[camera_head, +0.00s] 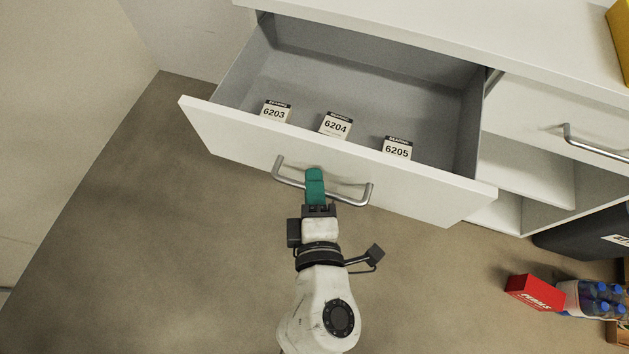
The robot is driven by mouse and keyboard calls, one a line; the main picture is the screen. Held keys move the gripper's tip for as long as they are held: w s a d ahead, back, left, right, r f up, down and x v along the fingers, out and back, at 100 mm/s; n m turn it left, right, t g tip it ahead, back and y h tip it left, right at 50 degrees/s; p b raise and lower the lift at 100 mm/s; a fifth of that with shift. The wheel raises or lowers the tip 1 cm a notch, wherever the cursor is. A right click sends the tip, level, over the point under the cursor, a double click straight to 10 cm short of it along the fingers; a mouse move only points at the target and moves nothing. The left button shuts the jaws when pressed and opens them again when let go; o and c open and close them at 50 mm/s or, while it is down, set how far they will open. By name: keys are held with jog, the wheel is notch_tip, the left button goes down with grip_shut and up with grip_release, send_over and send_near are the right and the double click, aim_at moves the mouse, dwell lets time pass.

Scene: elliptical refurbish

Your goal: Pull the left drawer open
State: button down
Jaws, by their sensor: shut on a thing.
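The left drawer (430,198) is pulled well out of the white cabinet, and its grey inside shows. Its metal bar handle (355,201) is on the white front panel. My gripper (315,178), with green fingers, is shut on the handle near its middle. The fingers hide the part of the bar they hold. Inside the drawer stand three small labelled boxes, marked 6203 (275,112), 6204 (335,126) and 6205 (397,149).
A shut drawer (540,105) with its own handle (590,145) is on the right, above an open shelf (530,172). A dark bin (585,238), a red box (534,293) and blue-capped bottles (595,298) stand at the lower right. The floor (150,230) at the left is clear.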

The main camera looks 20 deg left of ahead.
jog(key=c, duration=1.4)
grip_release()
jog(key=shift+c, duration=0.2)
jog(key=v, duration=1)
jog(key=shift+s+d+b, duration=0.15)
jog(key=shift+s+b, duration=0.15)
jog(key=shift+s, duration=0.05)
jog(key=w+d+f+m+g+h, duration=0.2)
jog(key=w+d+f+m+h, duration=0.15)
jog(key=d+m, duration=0.45)
jog(key=w+d+f+m+g+h, duration=0.25)
jog(key=d+f+m+h, duration=0.2)
jog(key=d, duration=0.75)
jog(key=s+d+f+m+g+y, duration=0.2)
jog(key=s+d+f+m+g, duration=0.7)
jog(key=d, duration=0.2)
notch_tip(320, 180, up, 18)
jog(key=p, duration=1.7)
jog(key=shift+s+a+p, duration=0.25)
jog(key=shift+s+p, duration=0.05)
jog(key=shift+s, duration=0.1)
